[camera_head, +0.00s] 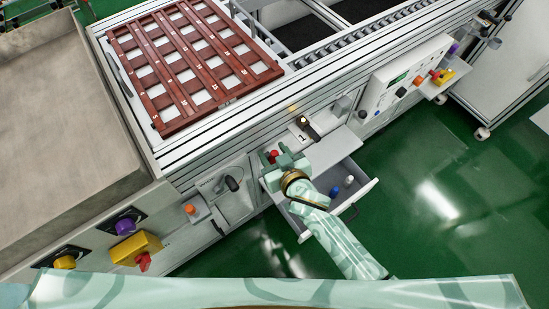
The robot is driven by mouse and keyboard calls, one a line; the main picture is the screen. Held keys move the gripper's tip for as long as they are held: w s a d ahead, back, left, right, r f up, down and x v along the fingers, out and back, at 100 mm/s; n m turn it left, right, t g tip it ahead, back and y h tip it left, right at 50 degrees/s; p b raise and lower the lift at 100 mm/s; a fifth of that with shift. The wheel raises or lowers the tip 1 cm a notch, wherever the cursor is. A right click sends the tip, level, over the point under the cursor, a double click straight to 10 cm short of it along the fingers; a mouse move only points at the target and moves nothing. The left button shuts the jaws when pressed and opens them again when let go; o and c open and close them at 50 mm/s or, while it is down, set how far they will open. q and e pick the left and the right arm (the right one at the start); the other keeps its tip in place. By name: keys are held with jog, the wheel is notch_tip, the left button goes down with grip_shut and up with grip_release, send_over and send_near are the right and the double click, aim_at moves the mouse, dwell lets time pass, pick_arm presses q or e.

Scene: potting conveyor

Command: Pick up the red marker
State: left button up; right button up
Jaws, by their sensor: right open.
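A small red object (274,153), which looks like the red marker, shows right at the fingers of my right gripper (280,160). My right arm reaches up from the lower right, and the gripper hangs over the left part of an open drawer (365,189). The gripper is open. The gripper hides part of the drawer and of the red object, so I cannot tell whether the object stands between the fingers or behind them. My left gripper is out of view.
A blue item (334,191) and a white item (349,181) stand in the drawer, right of my arm. A grey shelf (332,148) and the conveyor bench with a brown slatted tray (190,65) lie behind. Green floor (440,220) is clear at right.

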grip_shut()
